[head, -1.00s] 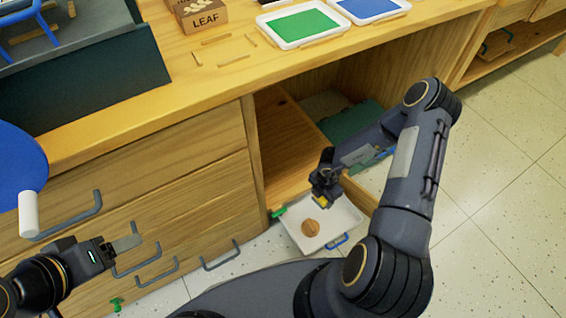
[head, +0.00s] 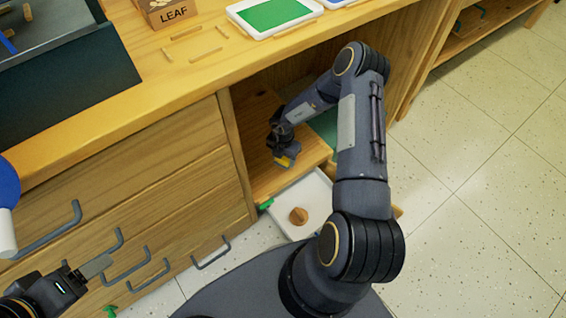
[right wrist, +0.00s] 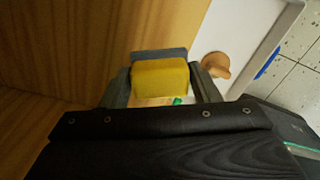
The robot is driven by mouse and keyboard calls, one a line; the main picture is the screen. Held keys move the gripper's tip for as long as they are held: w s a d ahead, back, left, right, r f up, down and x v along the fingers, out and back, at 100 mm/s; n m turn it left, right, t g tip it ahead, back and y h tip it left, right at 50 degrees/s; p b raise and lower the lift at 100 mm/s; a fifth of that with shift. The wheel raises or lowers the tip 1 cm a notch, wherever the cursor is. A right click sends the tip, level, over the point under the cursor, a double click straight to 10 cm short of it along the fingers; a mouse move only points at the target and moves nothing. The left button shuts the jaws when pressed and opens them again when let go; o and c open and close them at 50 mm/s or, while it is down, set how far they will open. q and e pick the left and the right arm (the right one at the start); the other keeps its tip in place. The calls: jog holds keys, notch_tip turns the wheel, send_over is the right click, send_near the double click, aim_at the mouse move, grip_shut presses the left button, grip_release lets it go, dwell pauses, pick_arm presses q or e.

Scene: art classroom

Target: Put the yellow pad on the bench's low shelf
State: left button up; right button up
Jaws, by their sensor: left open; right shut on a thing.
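The yellow pad (head: 284,162) is held in my right gripper (head: 282,158), which is shut on it. The right wrist view shows the pad (right wrist: 160,78) between the fingers. In the head view the pad appears at the front part of the bench's low shelf (head: 262,185), inside the open bay; I cannot tell whether it touches the board. My left gripper (head: 88,271) is open and empty at the lower left, in front of the drawers.
A white tray (head: 318,190) with a brown round thing (head: 298,216) in it lies on the floor just below the shelf. Drawer handles (head: 212,252) stick out at the left. The bench top holds a box marked LEAF (head: 170,10) and a green-filled tray (head: 272,13). Open floor lies to the right.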

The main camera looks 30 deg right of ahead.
aim_at(284, 161)
jog(key=w+f, duration=0.1)
jog(key=w+d+f+b, duration=0.1)
jog(key=f, duration=0.1)
jog(key=shift+d, duration=0.15)
notch_tip(284, 161, down, 3)
jog(key=shift+f+b, duration=0.1)
jog(key=shift+b, duration=1)
jog(key=shift+r, duration=0.2)
jog(key=shift+f, duration=0.2)
jog(key=o, duration=1)
